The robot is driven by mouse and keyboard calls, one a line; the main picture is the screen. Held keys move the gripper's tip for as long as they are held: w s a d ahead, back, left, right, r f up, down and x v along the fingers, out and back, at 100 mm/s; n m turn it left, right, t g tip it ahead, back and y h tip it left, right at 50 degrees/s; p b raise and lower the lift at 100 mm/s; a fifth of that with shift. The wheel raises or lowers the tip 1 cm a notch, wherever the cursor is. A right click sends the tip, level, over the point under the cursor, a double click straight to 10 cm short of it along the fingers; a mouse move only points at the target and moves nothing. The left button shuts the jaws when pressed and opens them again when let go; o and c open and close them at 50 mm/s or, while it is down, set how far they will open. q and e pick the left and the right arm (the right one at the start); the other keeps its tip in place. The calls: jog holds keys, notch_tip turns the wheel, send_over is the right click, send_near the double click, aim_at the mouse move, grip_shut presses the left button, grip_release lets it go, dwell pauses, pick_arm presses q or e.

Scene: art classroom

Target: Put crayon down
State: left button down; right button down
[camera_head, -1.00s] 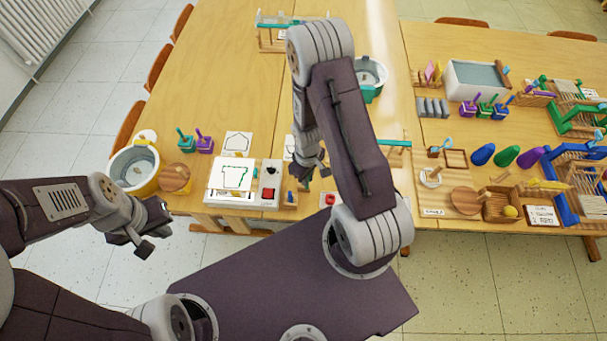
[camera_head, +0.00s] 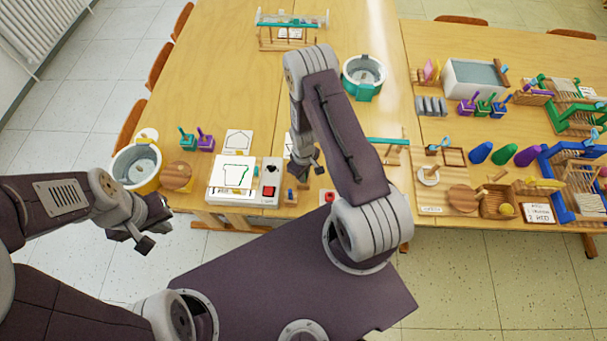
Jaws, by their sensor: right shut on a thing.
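My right gripper (camera_head: 301,172) is low over the front of the wooden table, just right of the white drawing sheet. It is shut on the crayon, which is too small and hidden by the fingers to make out. The white drawing sheet (camera_head: 222,175) lies on the table with a dark and green outline. A small wooden holder (camera_head: 290,197) with a blue piece stands just below the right gripper; I cannot tell whether they touch. My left gripper (camera_head: 150,225) is open and empty, off the table's front edge at the left.
A box with a red part (camera_head: 269,190) stands beside the sheet. A yellow-based bucket (camera_head: 137,168) and a round wooden board (camera_head: 176,176) are at the left. A teal-based tub (camera_head: 364,75) is behind my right arm. The right table (camera_head: 440,60) holds many trays and racks.

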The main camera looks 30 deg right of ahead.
jog(key=c, duration=1.5)
grip_release()
notch_tip(320, 180, up, 12)
jog(key=shift+s+a+r+m+t+b, duration=0.2)
jog(key=shift+s+a+r+m+b, duration=0.5)
jog(key=shift+s+r, duration=0.95)
jog(key=shift+s+a+r+m+t+b, duration=0.3)
jog(key=shift+s+a+r+m, duration=0.75)
jog(key=shift+r, duration=1)
jog(key=shift+s+a+r+m+t+b, duration=0.1)
jog(key=shift+s+a+r+m+b, duration=0.5)
jog(key=shift+s+r, duration=1.15)
